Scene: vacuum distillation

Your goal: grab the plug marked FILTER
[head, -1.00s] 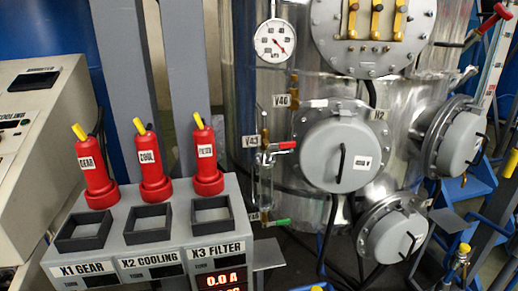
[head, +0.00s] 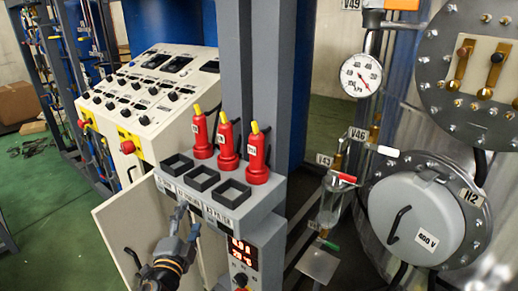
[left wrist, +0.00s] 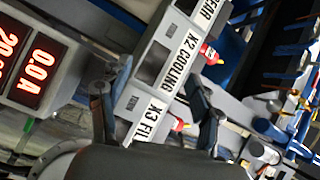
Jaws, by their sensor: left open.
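Three red plugs with yellow tops stand in a row at the back of the grey socket box (head: 262,215). The rightmost, the FILTER plug (head: 257,158), stands upright behind the X3 FILTER socket; its label is too small to read now. The middle plug (head: 227,145) and the GEAR plug (head: 201,136) are left of it. My left gripper (head: 187,220) is open and empty, in front of the box, below and left of the plugs. In the left wrist view, its spread fingers (left wrist: 160,88) frame the X2 COOLING and X3 labels. A red plug end (left wrist: 180,124) shows partly beside one finger.
A grey post (head: 237,60) rises close behind the plugs. The steel vessel with a round grey cover (head: 418,218) stands to the right, with a gauge (head: 361,76) and valves nearby. A control console (head: 150,90) is at the left. Green floor (head: 60,235) is open at lower left.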

